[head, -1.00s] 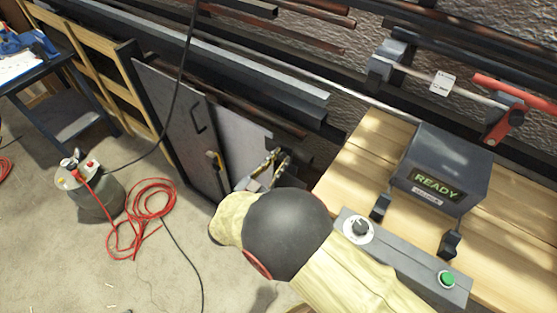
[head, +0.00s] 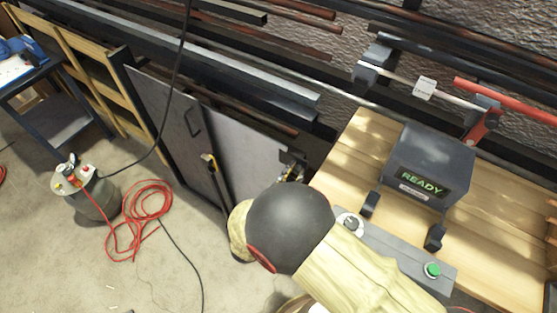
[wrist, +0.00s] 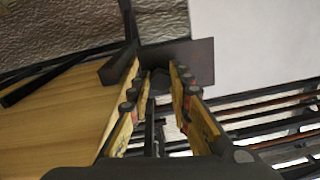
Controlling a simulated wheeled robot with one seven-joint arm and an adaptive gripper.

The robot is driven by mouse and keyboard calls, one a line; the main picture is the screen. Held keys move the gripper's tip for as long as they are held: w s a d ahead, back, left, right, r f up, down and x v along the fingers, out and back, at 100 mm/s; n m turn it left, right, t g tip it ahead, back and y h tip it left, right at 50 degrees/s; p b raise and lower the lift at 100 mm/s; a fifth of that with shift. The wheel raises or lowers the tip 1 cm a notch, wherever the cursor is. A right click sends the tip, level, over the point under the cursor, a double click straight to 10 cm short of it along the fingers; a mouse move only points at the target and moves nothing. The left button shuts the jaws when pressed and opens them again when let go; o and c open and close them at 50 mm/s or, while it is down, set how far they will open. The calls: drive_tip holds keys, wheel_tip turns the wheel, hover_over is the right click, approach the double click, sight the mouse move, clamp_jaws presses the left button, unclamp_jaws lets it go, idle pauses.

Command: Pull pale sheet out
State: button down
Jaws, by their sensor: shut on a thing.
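The pale sheet (head: 242,150) stands on edge in the rack below the long bars, partly behind a darker grey panel (head: 172,130). A dark plate (head: 288,154) sits at its right end. My gripper (head: 293,170) is at that right end, partly hidden behind my own arm. In the wrist view, the sheet (wrist: 262,40) fills the upper right, and the dark plate (wrist: 190,60) lies across the fingertips. The yellow-sided fingers of my gripper (wrist: 160,78) are shut on the plate. The sheet's lower right part is hidden by my arm.
A wooden bench (head: 345,150) with a grey READY box (head: 430,165) stands close on the right. A red hose (head: 148,205) and grey canister (head: 90,195) are on the floor at left. Bars lie above the sheet.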

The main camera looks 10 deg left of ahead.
drive_tip(key=shift+s+d, duration=0.35)
drive_tip(key=shift+d, duration=0.45)
drive_tip(key=c, duration=1.6)
unclamp_jaws()
drive_tip(key=v, duration=1.2)
drive_tip(key=shift+a, duration=0.1)
